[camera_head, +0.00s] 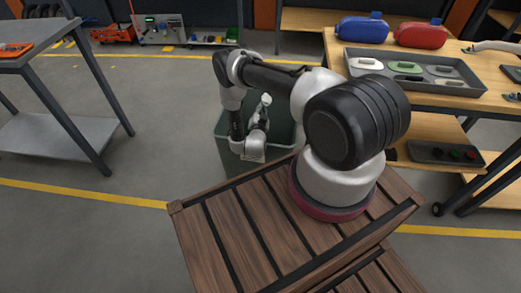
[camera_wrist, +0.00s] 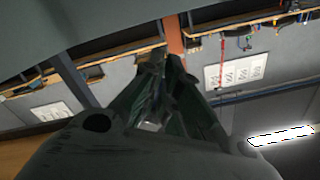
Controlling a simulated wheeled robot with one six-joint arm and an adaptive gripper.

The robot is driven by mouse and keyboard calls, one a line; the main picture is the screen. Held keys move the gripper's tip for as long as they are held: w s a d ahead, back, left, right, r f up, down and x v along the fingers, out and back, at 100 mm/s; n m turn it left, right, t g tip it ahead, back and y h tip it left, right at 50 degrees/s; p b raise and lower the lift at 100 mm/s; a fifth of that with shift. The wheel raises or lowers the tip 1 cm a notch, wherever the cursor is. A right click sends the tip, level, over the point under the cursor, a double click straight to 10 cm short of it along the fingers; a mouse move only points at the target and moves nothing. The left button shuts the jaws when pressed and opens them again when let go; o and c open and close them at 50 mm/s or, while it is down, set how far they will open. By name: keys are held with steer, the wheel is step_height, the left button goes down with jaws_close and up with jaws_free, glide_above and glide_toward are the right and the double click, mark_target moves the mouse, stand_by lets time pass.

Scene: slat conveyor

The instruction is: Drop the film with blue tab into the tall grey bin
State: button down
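A grey-green open bin (camera_head: 284,132) stands on the floor beyond the slatted wooden surface, partly hidden by my arm. My gripper (camera_head: 265,101) is over the bin's opening in the head view, small and partly hidden by my own wrist. In the wrist view my gripper (camera_wrist: 164,62) shows two dark fingers converging to a narrow gap, pointing towards the wall and ceiling. I cannot tell whether anything is between them. I cannot make out the film with blue tab in either view.
The slatted wooden surface (camera_head: 225,222) is in front. A grey table (camera_head: 42,35) stands at left. Open floor lies between it and the bin.

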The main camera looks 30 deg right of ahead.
steer(key=shift+f, duration=0.35)
steer(key=c, duration=1.6)
jaws_free()
steer(key=shift+o, duration=0.2)
steer(key=shift+r, duration=0.1)
step_height(320, 180, up, 10)
steer(key=shift+f, duration=0.1)
steer(key=shift+w, duration=0.1)
